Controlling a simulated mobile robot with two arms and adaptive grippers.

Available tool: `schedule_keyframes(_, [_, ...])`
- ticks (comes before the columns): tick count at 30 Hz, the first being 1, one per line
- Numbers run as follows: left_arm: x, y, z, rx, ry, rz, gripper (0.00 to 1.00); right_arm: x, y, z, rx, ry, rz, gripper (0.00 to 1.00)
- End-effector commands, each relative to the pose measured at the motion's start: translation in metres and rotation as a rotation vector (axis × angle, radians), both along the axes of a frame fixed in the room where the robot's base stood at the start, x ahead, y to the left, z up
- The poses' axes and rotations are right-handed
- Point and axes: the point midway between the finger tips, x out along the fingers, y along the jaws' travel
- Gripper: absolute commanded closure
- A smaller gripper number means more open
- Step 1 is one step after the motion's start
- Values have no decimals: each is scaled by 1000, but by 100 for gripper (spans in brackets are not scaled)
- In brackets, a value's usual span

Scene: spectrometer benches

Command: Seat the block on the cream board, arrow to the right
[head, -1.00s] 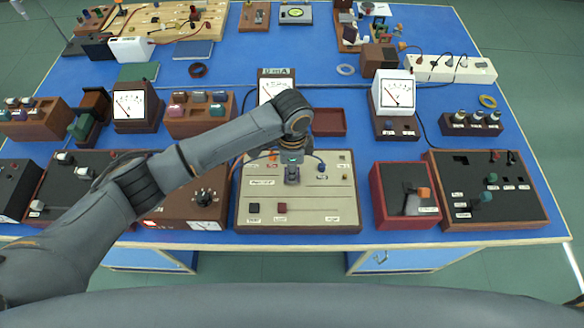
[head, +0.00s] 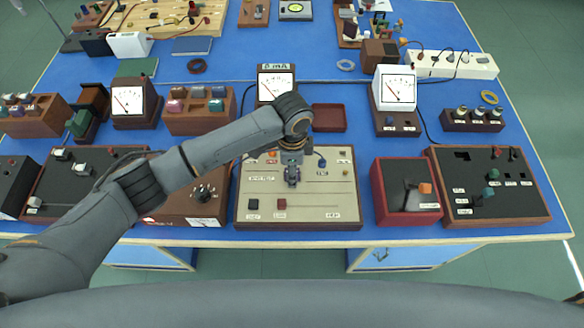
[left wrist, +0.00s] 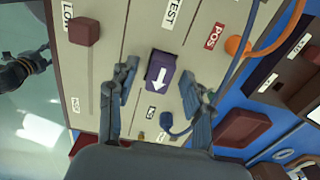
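The cream board (head: 340,190) lies at the middle front of the bench. A purple block (left wrist: 160,72) with a white arrow shows in the left wrist view, over the board. The arrow points down in that view, toward the board's right side as the head view shows it. My left gripper (head: 292,184) points down over the board. In the left wrist view its fingers (left wrist: 160,78) stand on either side of the block, with gaps to it. I cannot tell whether the block sits fully down on the board.
A brown-red knob (left wrist: 85,32) stands on the board's front part. A blue plug (left wrist: 180,128) with its cable is close to the gripper's fingers. A meter (head: 276,82) stands behind the board, and a red-rimmed box (head: 406,218) is to its right.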

Motion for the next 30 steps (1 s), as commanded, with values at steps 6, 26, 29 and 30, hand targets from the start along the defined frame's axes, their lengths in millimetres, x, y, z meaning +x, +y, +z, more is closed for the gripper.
schedule_keyframes(6, [0,0,2,-1,-1,0,50,0,-8,0,-10,1,2,60])
schedule_keyframes(26, [1,-1,112,-1,-1,0,50,-1,-4,0,-4,1,0,60])
schedule_keyframes(29, [0,0,118,-1,-1,1,50,-1,-4,0,-4,1,0,60])
schedule_keyframes(30, [0,0,120,0,0,1,50,-1,-4,0,-4,1,0,60])
